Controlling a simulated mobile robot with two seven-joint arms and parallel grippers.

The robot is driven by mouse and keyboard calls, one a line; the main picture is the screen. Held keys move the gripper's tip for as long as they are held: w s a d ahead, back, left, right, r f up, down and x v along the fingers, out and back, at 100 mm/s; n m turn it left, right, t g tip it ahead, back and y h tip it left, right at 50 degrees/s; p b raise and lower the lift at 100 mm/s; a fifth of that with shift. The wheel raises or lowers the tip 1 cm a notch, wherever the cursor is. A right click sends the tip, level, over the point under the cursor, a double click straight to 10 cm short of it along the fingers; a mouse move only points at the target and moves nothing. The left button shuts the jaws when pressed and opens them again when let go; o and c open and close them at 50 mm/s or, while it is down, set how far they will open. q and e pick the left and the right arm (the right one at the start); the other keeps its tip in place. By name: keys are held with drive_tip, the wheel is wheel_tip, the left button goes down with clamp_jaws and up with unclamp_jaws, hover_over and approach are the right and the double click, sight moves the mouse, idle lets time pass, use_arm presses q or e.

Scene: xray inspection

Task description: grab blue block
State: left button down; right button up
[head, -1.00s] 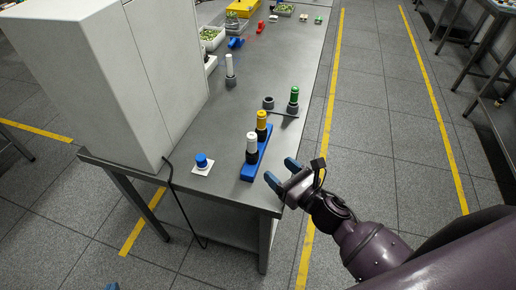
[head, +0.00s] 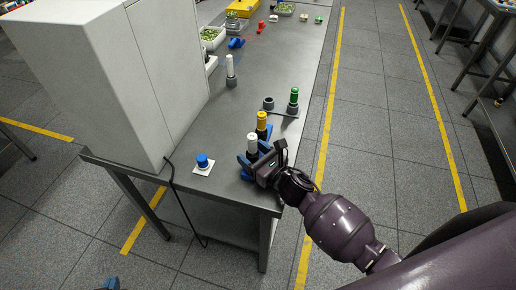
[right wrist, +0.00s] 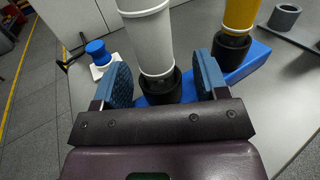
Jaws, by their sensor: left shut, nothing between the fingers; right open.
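The blue block (right wrist: 250,62) is a long base on the table, carrying a white cylinder (right wrist: 150,42) and a yellow cylinder (right wrist: 240,14) upright in black collars. In the head view, the block (head: 246,177) is partly hidden by my right gripper (head: 256,162). That gripper is open at the block's near end, its blue fingers on either side of the white cylinder's black collar. In the right wrist view, the fingers (right wrist: 163,80) show no clear contact. My left gripper (head: 110,284) barely shows at the bottom edge, shut and empty, far from the block.
A blue button on a white plate (head: 203,165) lies left of the block, beside a big white cabinet (head: 100,70). Behind stand a green-topped cylinder (head: 293,100), a grey ring (head: 268,103) and another white cylinder (head: 230,70). The table's right edge is close.

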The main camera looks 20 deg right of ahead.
drive_tip(key=shift+w+a, duration=0.2)
drive_tip(key=shift+w, duration=0.3)
drive_tip(key=c, duration=1.1)
drive_tip(key=shift+r, duration=0.1)
